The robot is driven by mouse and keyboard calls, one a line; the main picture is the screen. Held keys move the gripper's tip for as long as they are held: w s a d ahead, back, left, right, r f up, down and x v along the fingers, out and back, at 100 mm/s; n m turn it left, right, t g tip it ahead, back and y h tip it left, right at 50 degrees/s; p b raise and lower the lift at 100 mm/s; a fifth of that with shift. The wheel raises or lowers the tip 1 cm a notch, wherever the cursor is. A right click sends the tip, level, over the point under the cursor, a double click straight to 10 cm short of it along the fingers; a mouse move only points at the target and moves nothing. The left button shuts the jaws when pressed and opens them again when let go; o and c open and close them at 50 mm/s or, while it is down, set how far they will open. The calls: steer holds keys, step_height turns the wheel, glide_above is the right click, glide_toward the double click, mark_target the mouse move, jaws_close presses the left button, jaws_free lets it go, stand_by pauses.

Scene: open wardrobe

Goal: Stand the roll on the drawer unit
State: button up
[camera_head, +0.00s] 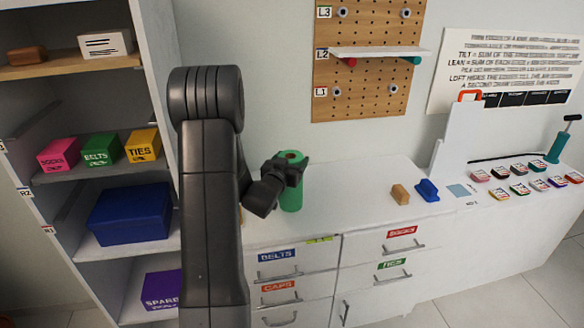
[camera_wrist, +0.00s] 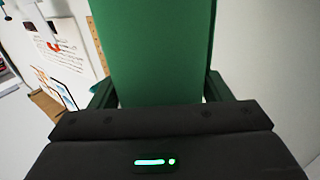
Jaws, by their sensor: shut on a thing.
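The green roll (camera_head: 291,194) is upright at the left end of the white drawer unit (camera_head: 355,190), with a brown core showing at its top. My gripper (camera_head: 290,172) is shut on the roll near its upper part. In the wrist view the green roll (camera_wrist: 155,50) fills the middle, between the two fingers of my gripper (camera_wrist: 160,95). The roll's lower end appears at or just above the unit's top; I cannot tell whether it touches.
A tan block (camera_head: 400,194) and a blue block (camera_head: 427,190) lie on the unit to the right. Several small coloured tins (camera_head: 519,188) stand farther right. The open wardrobe (camera_head: 160,60) is on the left. A pegboard (camera_head: 365,100) hangs behind. The unit's middle top is clear.

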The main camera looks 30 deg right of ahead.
steer(key=shift+f, duration=1.45)
steer(key=o, duration=1.5)
steer(key=b+v, duration=0.2)
steer(key=v, duration=1)
steer(key=shift+b, duration=0.35)
